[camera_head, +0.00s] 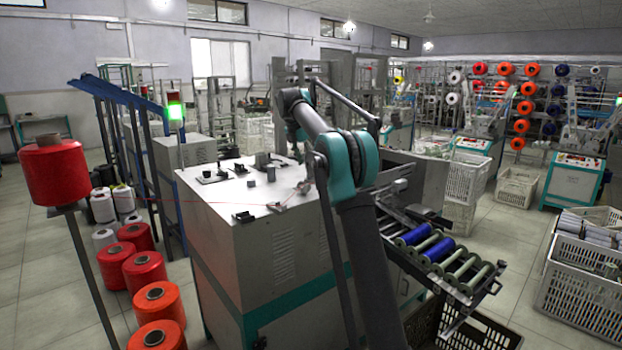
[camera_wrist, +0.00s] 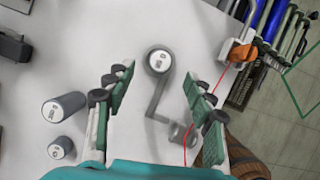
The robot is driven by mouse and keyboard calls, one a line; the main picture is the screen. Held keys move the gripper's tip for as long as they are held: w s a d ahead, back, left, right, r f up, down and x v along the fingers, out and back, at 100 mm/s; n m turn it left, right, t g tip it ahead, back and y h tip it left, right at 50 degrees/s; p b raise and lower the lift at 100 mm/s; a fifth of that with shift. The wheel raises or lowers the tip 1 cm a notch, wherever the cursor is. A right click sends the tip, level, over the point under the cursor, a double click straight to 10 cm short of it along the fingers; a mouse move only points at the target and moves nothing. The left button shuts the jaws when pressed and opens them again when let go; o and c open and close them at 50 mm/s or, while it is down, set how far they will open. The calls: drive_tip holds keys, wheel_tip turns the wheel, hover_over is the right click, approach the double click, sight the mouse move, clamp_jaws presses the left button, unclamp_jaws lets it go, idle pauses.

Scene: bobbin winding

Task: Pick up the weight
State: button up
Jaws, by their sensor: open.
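My gripper (camera_wrist: 157,84) is open and empty in the wrist view, its green-padded fingers spread wide. Between and just beyond the fingertips, a grey round weight (camera_wrist: 159,62) with a white labelled top sits at the end of a grey lever arm (camera_wrist: 156,103). I cannot tell whether it is fixed to that arm. Two more grey labelled cylinders stand left of the fingers, a larger one (camera_wrist: 62,107) and a smaller one (camera_wrist: 61,148). In the head view, small dark cylinders (camera_head: 262,159) stand on the machine's pale top (camera_head: 215,190). My gripper is not clearly visible there.
A red thread (camera_wrist: 213,88) runs past the right finger. An orange part (camera_wrist: 243,52) stands at the upper right. Red cones (camera_head: 144,270) line the floor at left.

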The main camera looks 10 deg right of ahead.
drive_tip(key=x, duration=0.5)
drive_tip(key=shift+r, duration=0.1)
clamp_jaws()
idle(0.3)
